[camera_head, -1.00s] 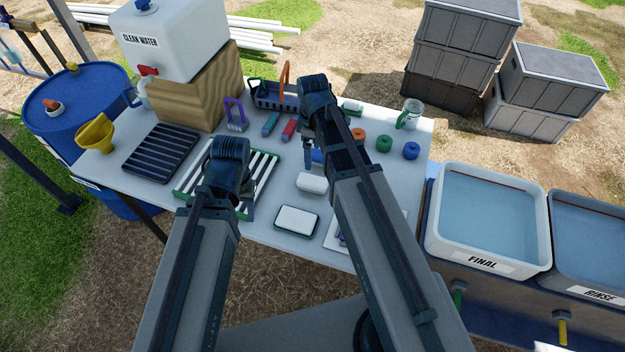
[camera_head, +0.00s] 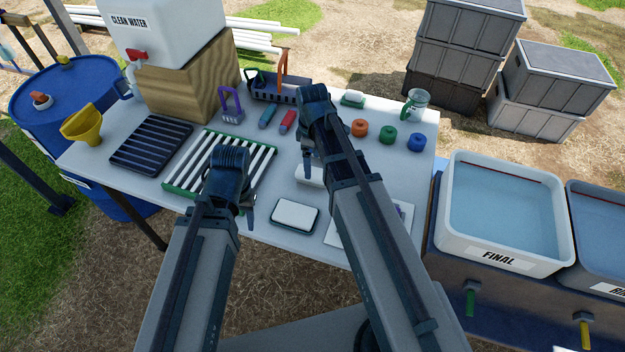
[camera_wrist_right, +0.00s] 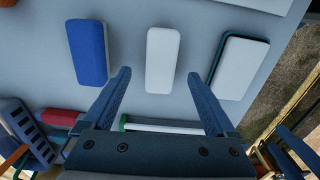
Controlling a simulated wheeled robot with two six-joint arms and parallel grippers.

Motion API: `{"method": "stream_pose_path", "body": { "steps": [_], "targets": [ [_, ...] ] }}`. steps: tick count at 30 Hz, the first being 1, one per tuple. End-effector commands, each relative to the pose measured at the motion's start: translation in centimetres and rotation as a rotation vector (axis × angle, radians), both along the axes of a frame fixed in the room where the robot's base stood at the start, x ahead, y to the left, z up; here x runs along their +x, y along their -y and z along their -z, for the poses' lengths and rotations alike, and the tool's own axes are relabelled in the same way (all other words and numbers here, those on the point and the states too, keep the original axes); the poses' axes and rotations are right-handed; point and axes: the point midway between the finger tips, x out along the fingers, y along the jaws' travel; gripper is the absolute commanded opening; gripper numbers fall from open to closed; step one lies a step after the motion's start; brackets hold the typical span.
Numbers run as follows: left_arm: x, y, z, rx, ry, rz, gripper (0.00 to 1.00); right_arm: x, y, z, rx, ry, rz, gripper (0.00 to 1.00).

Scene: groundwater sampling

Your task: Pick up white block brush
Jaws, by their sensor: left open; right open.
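A plain white block (camera_wrist_right: 162,60), which looks like the white block brush, lies on the table. In the right wrist view it is centred between and beyond the fingertips of my open, empty right gripper (camera_wrist_right: 160,76). In the head view the white block (camera_head: 308,175) is partly hidden by my right gripper (camera_head: 311,160), which is above it. A blue block (camera_wrist_right: 88,52) lies beside it, and a white block on a dark green base (camera_wrist_right: 240,68) lies on the other side. My left gripper (camera_head: 247,205) is open and empty near the slatted rack.
The green-edged slatted rack (camera_head: 180,188) lies left of the white block. The other white-topped block (camera_head: 295,214) is near the table's front edge. Orange, green and blue round items (camera_head: 388,135) stand to the right. The FINAL basin (camera_head: 500,255) stands beyond the table's right edge.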

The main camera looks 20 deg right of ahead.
Motion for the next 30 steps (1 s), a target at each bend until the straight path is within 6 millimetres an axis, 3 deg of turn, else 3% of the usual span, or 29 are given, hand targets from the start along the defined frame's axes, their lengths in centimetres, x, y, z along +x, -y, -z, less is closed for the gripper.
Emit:
{"method": "stream_pose_path", "body": {
  "steps": [5,17,26,30],
  "targets": [
    [0.0,0.0,0.5,0.0,0.0,0.0,0.5,0.0,0.0,0.5,0.0,0.0,0.0,0.91],
    [0.0,0.0,5.0,0.0,0.0,0.0,0.5,-0.1,0.0,5.0,0.0,0.0,0.0,0.91],
    [0.0,0.0,5.1,0.0,0.0,0.0,0.5,-0.1,0.0,5.1,0.0,0.0,0.0,0.91],
    [0.0,0.0,5.1,0.0,0.0,0.0,0.5,-0.1,0.0,5.1,0.0,0.0,0.0,0.7]
  ]
}}
